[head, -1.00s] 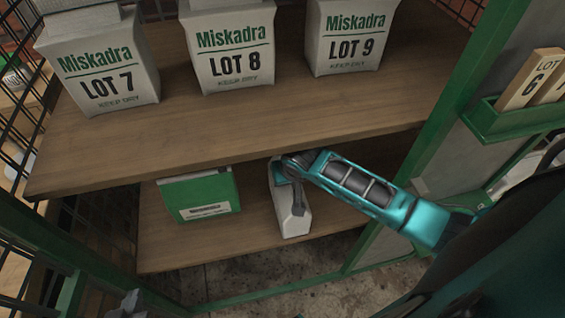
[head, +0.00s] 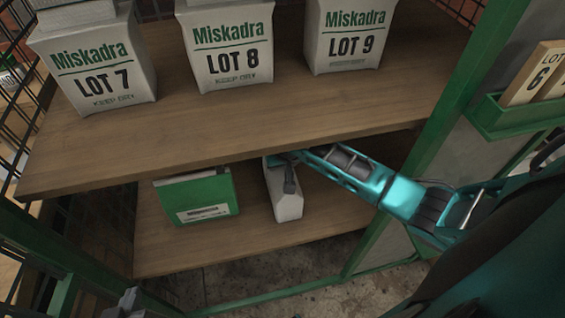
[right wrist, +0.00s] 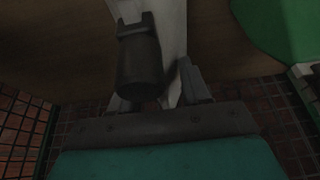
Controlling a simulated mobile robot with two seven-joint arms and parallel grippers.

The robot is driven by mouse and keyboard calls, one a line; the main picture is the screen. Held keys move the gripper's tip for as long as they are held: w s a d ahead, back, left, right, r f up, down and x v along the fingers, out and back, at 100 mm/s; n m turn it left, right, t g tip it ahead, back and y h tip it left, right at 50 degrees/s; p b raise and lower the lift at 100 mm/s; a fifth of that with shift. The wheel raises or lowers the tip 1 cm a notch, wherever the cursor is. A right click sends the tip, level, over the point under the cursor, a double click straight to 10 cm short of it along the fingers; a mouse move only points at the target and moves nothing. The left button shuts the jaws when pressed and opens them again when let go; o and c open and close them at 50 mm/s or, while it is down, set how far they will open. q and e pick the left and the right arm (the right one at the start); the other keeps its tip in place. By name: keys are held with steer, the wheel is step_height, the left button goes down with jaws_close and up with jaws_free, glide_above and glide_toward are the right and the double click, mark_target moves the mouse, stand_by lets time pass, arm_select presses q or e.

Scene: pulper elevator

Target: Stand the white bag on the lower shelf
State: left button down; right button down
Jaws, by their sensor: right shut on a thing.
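The white bag (head: 288,207) is at the lower shelf (head: 250,236), under the upper board and right of the green-and-white box. It looks roughly upright; I cannot tell whether its base touches the shelf. My right arm reaches in from the right, and its gripper is shut on the bag, partly hidden under the upper board. In the right wrist view the pale bag (right wrist: 174,30) stands between the fingers (right wrist: 155,95), behind a dark cylindrical part. My left gripper (head: 127,304) shows only as a small dark shape at the bottom left edge, its opening unclear.
A green-and-white box (head: 205,192) stands on the lower shelf to the left. The upper shelf (head: 230,120) carries white bags for LOT 7 (head: 98,72), LOT 8 (head: 228,50) and LOT 9 (head: 350,40). A green post (head: 445,110) bounds the right side. Lower shelf space between box and bag is clear.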

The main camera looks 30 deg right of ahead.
steer(key=c, duration=0.9)
jaws_free()
steer(key=shift+f, duration=0.1)
arm_select(q)
steer(key=shift+s+f, duration=0.1)
arm_select(e)
steer(key=o, duration=0.5)
steer(key=shift+c, duration=0.2)
steer(key=shift+r, duration=0.3)
steer(key=shift+s+a+r+p, duration=0.1)
steer(key=shift+s+r+p, duration=0.1)
steer(key=shift+r+p, duration=0.3)
arm_select(q)
steer(key=shift+s+a+r+y+p, duration=0.3)
steer(key=shift+a+r+p, duration=0.05)
steer(key=shift+r+p, duration=0.35)
arm_select(e)
steer(key=s+a+r+n+t+y, duration=0.1)
steer(key=s+a+n+t, duration=0.1)
steer(key=s, duration=0.6)
steer(key=s+a+r+n+t+y, duration=0.1)
steer(key=s+a+n+t+y, duration=0.1)
steer(key=s, duration=0.7)
steer(key=a+n+t, duration=0.1)
steer(key=a+t, duration=0.1)
steer(key=shift+a+t, duration=0.3)
